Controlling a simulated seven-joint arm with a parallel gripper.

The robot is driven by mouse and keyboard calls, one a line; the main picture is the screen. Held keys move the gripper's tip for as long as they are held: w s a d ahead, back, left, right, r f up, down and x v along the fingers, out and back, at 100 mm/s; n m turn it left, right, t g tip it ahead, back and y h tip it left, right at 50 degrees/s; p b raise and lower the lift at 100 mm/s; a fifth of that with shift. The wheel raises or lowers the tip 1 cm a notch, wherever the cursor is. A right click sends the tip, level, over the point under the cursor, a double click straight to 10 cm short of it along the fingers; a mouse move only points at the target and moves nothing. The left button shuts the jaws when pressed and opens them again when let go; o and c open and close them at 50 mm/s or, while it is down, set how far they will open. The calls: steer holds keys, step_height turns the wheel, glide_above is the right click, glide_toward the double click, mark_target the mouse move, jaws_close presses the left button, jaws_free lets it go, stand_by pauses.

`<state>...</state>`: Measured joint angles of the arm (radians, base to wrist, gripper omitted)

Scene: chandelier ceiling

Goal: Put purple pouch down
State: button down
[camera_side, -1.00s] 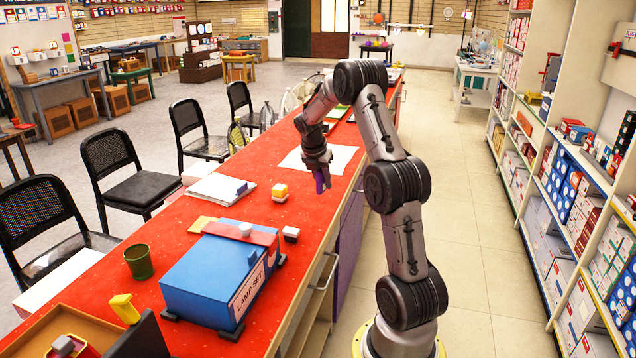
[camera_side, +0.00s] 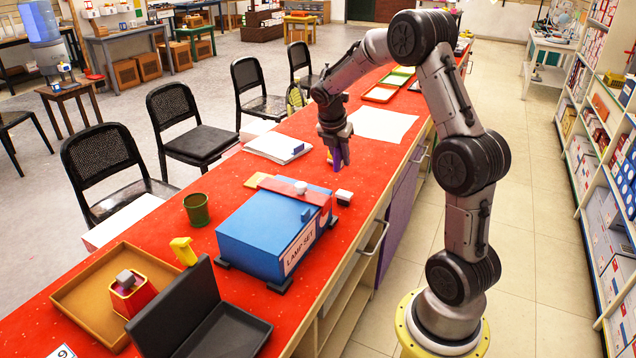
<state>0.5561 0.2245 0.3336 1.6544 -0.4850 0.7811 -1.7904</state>
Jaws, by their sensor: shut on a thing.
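The purple pouch (camera_side: 341,155) is small and hangs from my gripper (camera_side: 337,142). My gripper points down and is shut on it. It is over the red counter (camera_side: 372,202), to the right of the white papers. The arm's links hide part of the grip. I cannot tell whether the pouch touches the counter.
A blue lamp-set box (camera_side: 262,222) stands nearer the camera, with a small white-topped block (camera_side: 344,196) beside it. White papers (camera_side: 276,147) lie to the left and a white sheet (camera_side: 381,124) behind. A green cup (camera_side: 197,209), brown tray (camera_side: 88,290) and open black case (camera_side: 225,335) are in front.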

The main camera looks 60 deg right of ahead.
steer(key=w+d+f, duration=0.4)
steer(key=w+d, duration=0.1)
steer(key=w, duration=0.2)
glide_above(320, 180)
steer(key=a, duration=0.2)
steer(key=f, duration=0.5)
steer(key=shift+s+d, duration=0.2)
steer(key=shift+w+d+f, duration=0.2)
steer(key=shift+w+f, duration=0.05)
steer(key=shift+f, duration=1.7)
steer(key=shift+f, duration=0.15)
steer(key=c, duration=0.7)
jaws_free()
